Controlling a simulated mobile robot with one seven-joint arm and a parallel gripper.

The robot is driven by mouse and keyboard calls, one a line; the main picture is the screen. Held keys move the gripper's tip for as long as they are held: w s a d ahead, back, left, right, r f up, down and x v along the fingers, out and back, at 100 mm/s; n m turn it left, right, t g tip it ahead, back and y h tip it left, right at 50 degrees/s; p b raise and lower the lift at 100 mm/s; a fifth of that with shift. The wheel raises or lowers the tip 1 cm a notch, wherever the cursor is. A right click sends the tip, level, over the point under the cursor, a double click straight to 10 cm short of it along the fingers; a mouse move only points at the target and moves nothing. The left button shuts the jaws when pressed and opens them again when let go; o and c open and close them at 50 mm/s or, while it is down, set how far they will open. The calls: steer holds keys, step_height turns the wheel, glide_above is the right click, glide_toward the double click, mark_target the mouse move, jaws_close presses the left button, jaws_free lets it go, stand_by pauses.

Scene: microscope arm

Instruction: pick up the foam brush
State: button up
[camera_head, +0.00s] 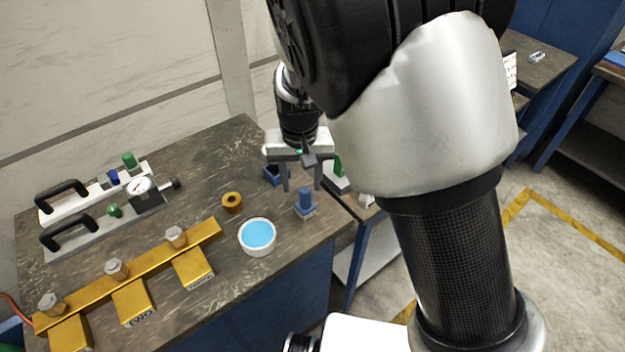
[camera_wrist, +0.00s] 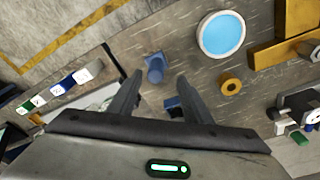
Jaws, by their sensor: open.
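A small blue upright piece with a round post on a square base (camera_head: 305,201) stands near the table's front edge; in the wrist view it shows (camera_wrist: 155,66) just beyond my fingertips. A second blue piece (camera_head: 272,176) lies farther back, partly hidden by my gripper; the wrist view shows it (camera_wrist: 172,102) between the fingers. I cannot tell for sure which of them is the foam brush. My gripper (camera_head: 302,181) is open and empty, pointing down above the table; its two fingers spread apart in the wrist view (camera_wrist: 160,76).
A white bowl of blue liquid (camera_head: 258,237) and a brass ring (camera_head: 232,203) stand left of the blue post. A yellow bracket rail (camera_head: 150,273) with bolts and a gauge fixture (camera_head: 140,187) fill the table's left. A lower side table (camera_head: 352,225) adjoins at right.

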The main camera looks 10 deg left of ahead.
mark_target(305, 190)
steer(key=f, duration=0.4)
steer(key=w+f, duration=0.1)
steer(key=shift+d+f, duration=0.3)
steer(key=shift+f, duration=0.1)
steer(key=shift+w+a+f, duration=0.1)
steer(key=shift+f, duration=0.4)
jaws_close()
steer(key=shift+r, duration=5.05)
